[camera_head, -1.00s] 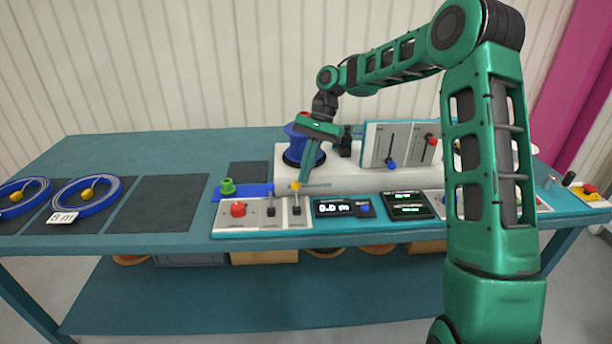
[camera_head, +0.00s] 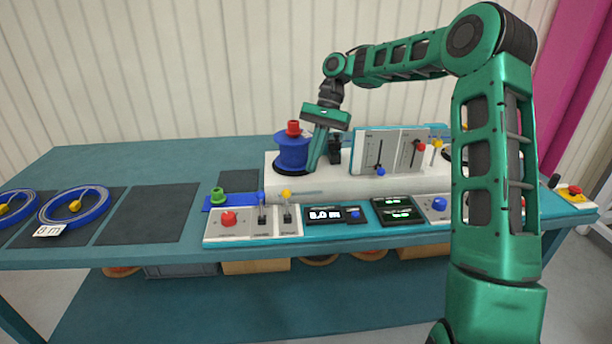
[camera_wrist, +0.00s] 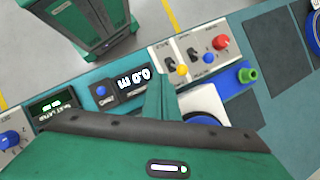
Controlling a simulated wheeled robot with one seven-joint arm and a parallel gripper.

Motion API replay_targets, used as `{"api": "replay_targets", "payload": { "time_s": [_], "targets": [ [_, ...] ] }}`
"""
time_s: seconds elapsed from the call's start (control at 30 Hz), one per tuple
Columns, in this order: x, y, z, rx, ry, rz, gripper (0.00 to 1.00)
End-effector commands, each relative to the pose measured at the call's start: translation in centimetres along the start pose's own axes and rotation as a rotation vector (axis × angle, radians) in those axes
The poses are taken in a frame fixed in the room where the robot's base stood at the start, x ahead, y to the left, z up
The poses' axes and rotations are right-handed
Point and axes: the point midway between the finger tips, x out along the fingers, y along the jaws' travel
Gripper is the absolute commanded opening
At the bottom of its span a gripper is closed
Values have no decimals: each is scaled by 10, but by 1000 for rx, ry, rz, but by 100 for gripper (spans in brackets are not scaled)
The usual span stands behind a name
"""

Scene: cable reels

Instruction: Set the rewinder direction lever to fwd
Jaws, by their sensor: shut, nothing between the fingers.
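In the wrist view the yellow knob (camera_wrist: 182,70) and red button (camera_wrist: 220,42) sit beyond my fingertips. My gripper (camera_head: 311,168) is shut and empty, pointing down above and behind the panel, in front of the blue spool (camera_head: 292,154). It appears apart from both levers.
A green knob (camera_head: 218,195) is at left. An upright slider panel (camera_head: 380,152) stands behind. Blue cable coils (camera_head: 75,206) lie at left.

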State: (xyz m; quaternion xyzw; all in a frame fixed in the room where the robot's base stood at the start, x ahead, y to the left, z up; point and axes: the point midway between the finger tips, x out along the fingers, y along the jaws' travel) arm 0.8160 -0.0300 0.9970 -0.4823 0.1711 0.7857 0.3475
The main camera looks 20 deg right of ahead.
Motion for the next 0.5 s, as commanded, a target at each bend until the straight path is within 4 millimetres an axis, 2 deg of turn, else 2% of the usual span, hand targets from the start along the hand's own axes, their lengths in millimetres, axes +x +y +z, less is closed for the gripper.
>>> {"api": "replay_targets", "payload": {
  "time_s": [0.2,0.33,0.5],
  "targets": [
    [-36,-4,-7,0,0,-4,0],
    [-48,-5,-9,-1,0,-1,0],
    [-54,-5,-10,1,-1,-1,0]
  ]
}}
